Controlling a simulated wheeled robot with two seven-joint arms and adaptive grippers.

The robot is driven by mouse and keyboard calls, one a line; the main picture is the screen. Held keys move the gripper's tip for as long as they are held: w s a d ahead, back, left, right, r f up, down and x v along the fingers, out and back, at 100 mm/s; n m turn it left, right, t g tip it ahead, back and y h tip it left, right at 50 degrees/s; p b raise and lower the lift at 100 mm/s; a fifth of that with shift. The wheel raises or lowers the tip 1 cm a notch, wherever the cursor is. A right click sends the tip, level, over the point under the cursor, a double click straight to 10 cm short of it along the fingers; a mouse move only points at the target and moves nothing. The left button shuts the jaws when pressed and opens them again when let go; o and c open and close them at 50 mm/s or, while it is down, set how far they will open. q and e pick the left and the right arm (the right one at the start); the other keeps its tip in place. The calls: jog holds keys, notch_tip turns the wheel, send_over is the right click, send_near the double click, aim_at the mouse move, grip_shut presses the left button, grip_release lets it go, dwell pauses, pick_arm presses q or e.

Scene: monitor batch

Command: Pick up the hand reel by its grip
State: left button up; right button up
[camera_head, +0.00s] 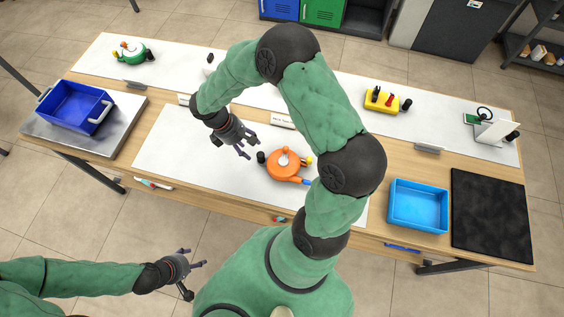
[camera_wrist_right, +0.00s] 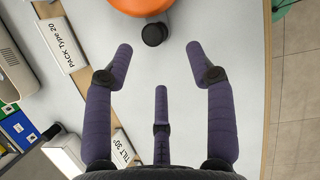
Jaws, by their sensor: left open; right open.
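The orange hand reel (camera_head: 283,165) lies on the white mat in the middle of the table. It has a black knob (camera_head: 261,157) on its left, a blue part (camera_head: 304,182) at lower right and a small yellow tip. My right gripper (camera_head: 248,145) is open and empty, just left of and behind the reel. In the right wrist view the reel (camera_wrist_right: 142,4) is cut off at the top edge, and its black knob (camera_wrist_right: 154,34) stands beyond my open fingers (camera_wrist_right: 160,62), apart from them. My left gripper (camera_head: 200,260) is open and empty, in front of the table.
A dark blue bin (camera_head: 72,123) stands on a grey plate at left. A light blue tray (camera_head: 418,225) and a black mat (camera_head: 491,247) lie at right. A green reel (camera_head: 132,51) and a yellow block (camera_head: 388,109) sit at the back. White mat is clear left of the reel.

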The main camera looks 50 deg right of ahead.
aim_at(259, 154)
jog(key=x, duration=0.3)
jog(key=shift+d, duration=0.15)
jog(key=x, duration=0.1)
jog(key=b+x, duration=0.1)
jog(key=x, duration=0.2)
jog(key=shift+d, duration=0.3)
grip_shut()
